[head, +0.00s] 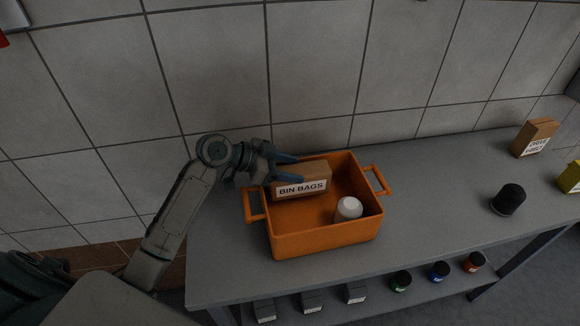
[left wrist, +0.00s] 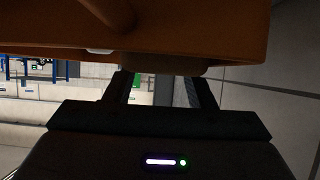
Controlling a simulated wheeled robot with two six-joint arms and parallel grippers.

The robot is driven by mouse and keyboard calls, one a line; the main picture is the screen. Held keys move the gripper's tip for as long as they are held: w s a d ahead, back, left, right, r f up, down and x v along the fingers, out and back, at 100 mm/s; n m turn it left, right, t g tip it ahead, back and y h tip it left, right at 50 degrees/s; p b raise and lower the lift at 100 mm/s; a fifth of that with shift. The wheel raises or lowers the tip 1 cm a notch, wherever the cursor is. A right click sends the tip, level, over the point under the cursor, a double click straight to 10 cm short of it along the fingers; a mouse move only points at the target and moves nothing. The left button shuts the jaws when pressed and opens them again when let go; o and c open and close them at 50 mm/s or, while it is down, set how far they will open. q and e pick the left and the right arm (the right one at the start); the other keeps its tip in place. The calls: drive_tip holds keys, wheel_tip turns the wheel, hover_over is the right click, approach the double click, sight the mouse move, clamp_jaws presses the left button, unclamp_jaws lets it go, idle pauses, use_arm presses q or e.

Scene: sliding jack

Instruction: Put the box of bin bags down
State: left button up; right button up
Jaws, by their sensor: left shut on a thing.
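The box of bin bags (head: 313,174) is brown cardboard with a white label reading "BIN BAGS". In the head view it is at the back left of the orange two-handled crate (head: 313,243), within its rim outline. I cannot tell whether it touches the crate floor. My left gripper (head: 284,168) reaches in over the crate's back left side and is shut on the box. In the left wrist view, the fingers (left wrist: 160,88) point towards the orange crate (left wrist: 225,38), and little of the box shows. My right gripper is not in view.
A white rounded object (head: 348,208) is in the crate's front right. A black cylinder (head: 508,199), a brown box (head: 534,137) and a yellow box (head: 570,178) stand to the right on the grey table (head: 430,190). Small jars and boxes sit below. A tiled wall is behind.

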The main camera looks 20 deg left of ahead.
use_arm(q)
drive_tip(key=shift+f+b, duration=0.5)
drive_tip(key=shift+f, duration=0.1)
drive_tip(key=o, duration=1)
drive_tip(key=shift+o, duration=0.6)
drive_tip(key=shift+r, duration=0.15)
drive_tip(key=shift+a+r+p, duration=0.1)
drive_tip(key=shift+r+p, duration=0.55)
drive_tip(key=b+v, duration=0.3)
drive_tip(key=v, duration=0.8)
drive_tip(key=shift+s+a, duration=0.25)
drive_tip(key=shift+s, duration=0.05)
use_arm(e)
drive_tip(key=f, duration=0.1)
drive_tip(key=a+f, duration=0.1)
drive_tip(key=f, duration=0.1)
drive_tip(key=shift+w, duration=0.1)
